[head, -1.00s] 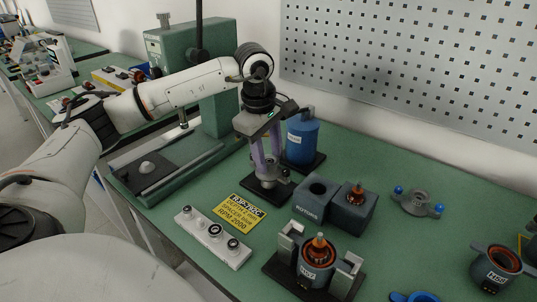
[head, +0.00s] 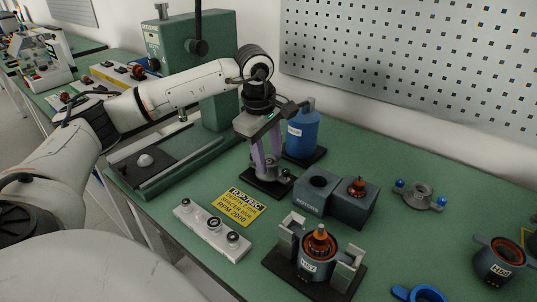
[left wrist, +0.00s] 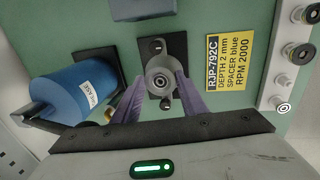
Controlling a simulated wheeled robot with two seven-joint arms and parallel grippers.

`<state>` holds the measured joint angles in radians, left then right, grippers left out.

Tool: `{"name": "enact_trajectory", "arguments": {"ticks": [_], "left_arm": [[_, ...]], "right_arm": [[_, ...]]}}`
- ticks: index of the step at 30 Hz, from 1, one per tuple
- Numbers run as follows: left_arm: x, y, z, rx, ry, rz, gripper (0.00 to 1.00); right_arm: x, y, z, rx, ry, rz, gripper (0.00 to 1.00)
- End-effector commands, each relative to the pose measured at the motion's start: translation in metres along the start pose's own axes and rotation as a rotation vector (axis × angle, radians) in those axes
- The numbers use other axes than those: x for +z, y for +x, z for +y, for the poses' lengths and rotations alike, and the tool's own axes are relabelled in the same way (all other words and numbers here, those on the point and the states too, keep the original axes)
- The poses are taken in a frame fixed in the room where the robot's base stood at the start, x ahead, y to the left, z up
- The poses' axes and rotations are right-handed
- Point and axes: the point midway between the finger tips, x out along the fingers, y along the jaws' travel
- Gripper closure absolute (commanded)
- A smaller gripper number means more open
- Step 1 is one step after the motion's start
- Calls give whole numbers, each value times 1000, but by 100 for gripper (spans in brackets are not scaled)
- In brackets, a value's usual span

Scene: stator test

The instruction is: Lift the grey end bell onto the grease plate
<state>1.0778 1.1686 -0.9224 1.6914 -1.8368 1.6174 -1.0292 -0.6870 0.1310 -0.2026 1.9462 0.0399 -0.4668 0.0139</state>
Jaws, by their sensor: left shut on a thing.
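The grey end bell (head: 266,172) is a small round grey part with a centre hole and two dark-knobbed ears. It also shows in the left wrist view (left wrist: 161,82). My left gripper (head: 267,170) points down with its two purple fingers shut on the bell's sides. The bell is over a small black plate (head: 253,183), also in the left wrist view (left wrist: 175,47); I cannot tell whether it touches it. The blue grease can (head: 302,137) stands on its own black base (head: 318,158) just behind. Neither plate is marked as the grease plate. My right gripper is out of view.
A rotor block (head: 335,198) and a motor fixture (head: 315,258) stand right of the gripper. A yellow sign (head: 238,207) and a white strip with knobs (head: 212,230) lie in front. A blue-knobbed grey part (head: 418,195) lies farther right. A green press (head: 190,65) stands behind-left.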

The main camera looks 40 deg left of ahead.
Motion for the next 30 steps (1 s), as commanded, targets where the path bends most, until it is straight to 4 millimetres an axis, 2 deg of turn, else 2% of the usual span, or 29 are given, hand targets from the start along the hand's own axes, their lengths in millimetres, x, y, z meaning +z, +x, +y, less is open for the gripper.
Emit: {"name": "enact_trajectory", "arguments": {"ticks": [6,13,14,17,18,30], "left_arm": [[0,10,-2,0,0,0,97],[0,10,-2,0,0,0,97],[0,10,-2,0,0,0,60],[0,10,-2,0,0,0,43],[0,10,-2,0,0,0,40],[0,10,-2,0,0,0,40]], "right_arm": [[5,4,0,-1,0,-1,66],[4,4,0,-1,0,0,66],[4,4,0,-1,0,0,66],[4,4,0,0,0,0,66],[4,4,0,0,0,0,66],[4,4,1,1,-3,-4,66]]}}
